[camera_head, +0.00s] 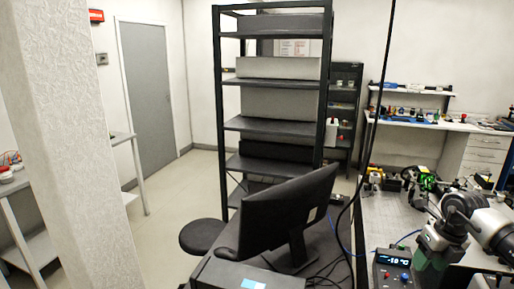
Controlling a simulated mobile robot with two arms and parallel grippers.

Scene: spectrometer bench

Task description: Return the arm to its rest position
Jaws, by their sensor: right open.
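My right arm comes in from the right edge, bent, over the perforated optical bench (385,218). Its right gripper (429,272), dark with a green part above it, points down at the lower right, beside a controller box (392,270) with a lit blue display. The gripper is open. I see nothing held in it, but its fingertips are small and hard to make out. My left arm and gripper are not in view.
Small optical parts (376,177) and a green-lit part (427,182) stand on the bench behind my arm. A monitor (290,207) stands on a dark desk left of the bench. A tall black shelf rack (273,127) is behind. Cables hang between desk and bench.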

